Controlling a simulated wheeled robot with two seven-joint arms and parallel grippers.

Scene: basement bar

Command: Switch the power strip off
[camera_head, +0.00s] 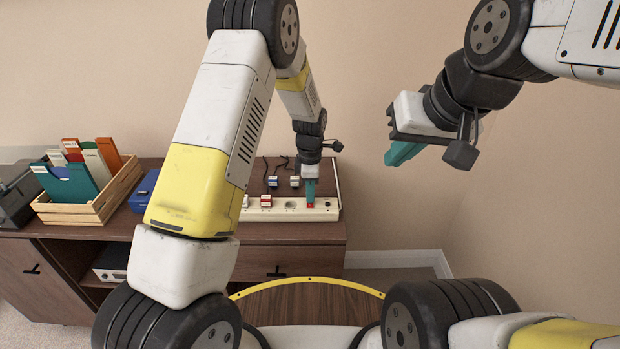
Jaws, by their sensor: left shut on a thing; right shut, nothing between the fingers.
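The long white power strip (325,213) lies along the front of the cabinet top. A red switch (310,206) shows near its right end. My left gripper (310,203) reaches down from above, its teal fingers shut at the red switch and partly covering it. The switch's position cannot be told. A white plug with a red mark (266,201) sits in the strip left of the switch. My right gripper (398,158) is shut and empty, held in the air to the right, well away from the strip.
Two plugs with blue marks (273,182) (295,182) and dark cords lie behind the strip. A wooden crate of folders (100,205) and a blue box (143,190) stand left on the cabinet (310,232). My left arm hides part of the cabinet. Right of it is bare wall.

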